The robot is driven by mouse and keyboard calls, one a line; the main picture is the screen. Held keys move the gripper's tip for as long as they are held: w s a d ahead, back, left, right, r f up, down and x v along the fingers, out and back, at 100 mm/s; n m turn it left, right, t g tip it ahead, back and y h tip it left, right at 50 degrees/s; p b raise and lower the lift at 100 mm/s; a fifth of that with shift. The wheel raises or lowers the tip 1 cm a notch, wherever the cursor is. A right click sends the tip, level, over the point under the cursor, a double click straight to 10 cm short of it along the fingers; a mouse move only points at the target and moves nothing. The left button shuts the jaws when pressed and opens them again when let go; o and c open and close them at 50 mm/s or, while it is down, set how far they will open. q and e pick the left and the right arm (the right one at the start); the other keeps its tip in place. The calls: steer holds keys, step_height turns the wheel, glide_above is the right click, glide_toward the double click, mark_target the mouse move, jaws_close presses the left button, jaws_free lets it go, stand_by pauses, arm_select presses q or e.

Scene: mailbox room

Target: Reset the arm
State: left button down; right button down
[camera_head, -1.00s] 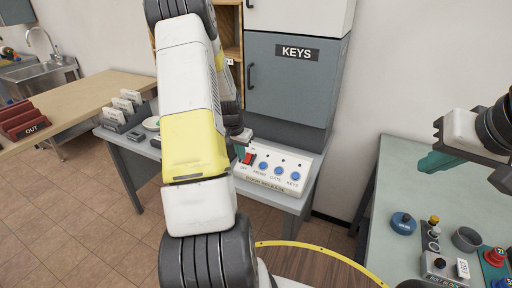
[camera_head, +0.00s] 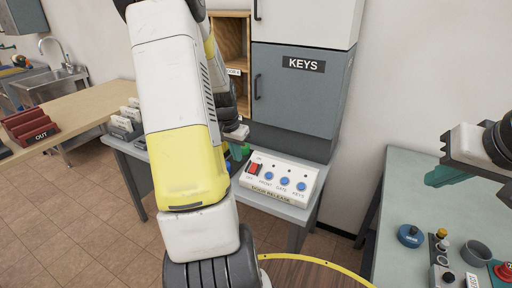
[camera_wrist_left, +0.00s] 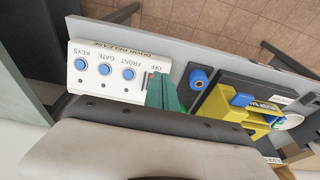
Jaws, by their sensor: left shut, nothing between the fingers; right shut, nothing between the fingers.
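My left arm (camera_head: 180,120) spans the middle of the head view. My left gripper (camera_head: 238,151), with green fingers, is shut and empty beside the back left corner of the white door release panel (camera_head: 280,194). In the left wrist view its fingers (camera_wrist_left: 166,94) are together and overlap the panel's OFF end, partly hiding the red switch. In the head view the red switch (camera_head: 254,169) sits left of the blue buttons FRONT, GATE and KEYS. My right gripper (camera_head: 444,176) is shut and empty over the right table.
A grey KEYS cabinet (camera_head: 296,95) stands behind the panel. A yellow item (camera_wrist_left: 235,108) and a blue round item (camera_wrist_left: 198,78) lie beside the panel in the wrist view. The right table (camera_head: 400,190) holds a blue knob (camera_head: 410,236) and a grey cup (camera_head: 476,253).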

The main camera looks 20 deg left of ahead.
arm_select(q)
steer(key=s+d+r+t, duration=0.1)
steer(key=s+d+r, duration=0.4)
steer(key=d+r, duration=0.35)
steer(key=s+d+r+t, duration=0.2)
steer(key=s+d+r, duration=0.4)
steer(key=d+r, duration=0.3)
steer(key=s+d+r+h, duration=0.2)
steer(key=s+d+r, duration=0.1)
steer(key=s, duration=0.5)
steer(key=shift+s+d+r, duration=0.15)
steer(key=shift+d+r, duration=0.2)
steer(key=shift+d, duration=0.1)
